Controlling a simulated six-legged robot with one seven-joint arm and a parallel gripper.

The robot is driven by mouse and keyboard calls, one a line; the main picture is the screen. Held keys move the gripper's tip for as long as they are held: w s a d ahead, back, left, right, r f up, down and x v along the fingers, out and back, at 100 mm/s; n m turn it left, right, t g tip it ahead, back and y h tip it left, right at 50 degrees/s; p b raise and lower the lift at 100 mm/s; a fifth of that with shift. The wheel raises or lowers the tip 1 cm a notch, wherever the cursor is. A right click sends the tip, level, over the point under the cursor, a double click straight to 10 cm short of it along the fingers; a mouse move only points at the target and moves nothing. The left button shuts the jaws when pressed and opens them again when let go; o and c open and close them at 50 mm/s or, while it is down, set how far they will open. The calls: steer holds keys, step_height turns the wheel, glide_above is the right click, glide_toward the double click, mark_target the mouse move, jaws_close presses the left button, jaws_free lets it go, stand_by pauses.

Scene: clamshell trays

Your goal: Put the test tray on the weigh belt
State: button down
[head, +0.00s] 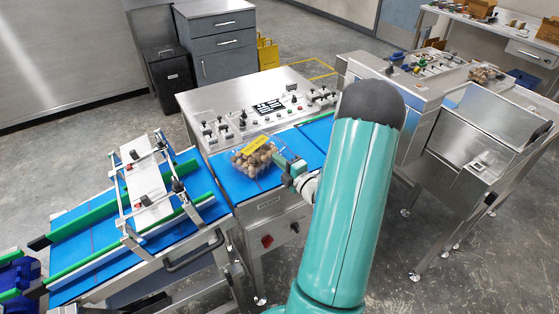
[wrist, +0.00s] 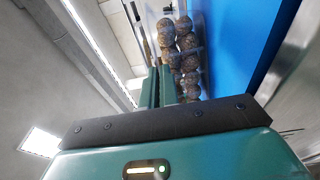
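The test tray (head: 251,167) is a clear clamshell of brown round produce with a yellow label on top. In the head view it is over the blue weigh belt (head: 226,170), in front of the control panel; whether it touches the belt is hard to tell. My gripper (head: 280,160) reaches it from the right, fingertips at its near right edge. In the wrist view the fingers (wrist: 160,86) are close together at the tray's edge, with the produce (wrist: 182,55) just beyond. They look shut on the tray's edge; the exact contact is hidden.
A metal frame with a white plate (head: 145,183) stands over the green-railed infeed belt (head: 100,235) on the left. The control panel (head: 262,108) with knobs is behind the tray. Another produce tray (head: 485,76) is on the machine at right. Belt right of the tray is clear.

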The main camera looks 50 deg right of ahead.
steer(key=c, duration=1.7)
jaws_free()
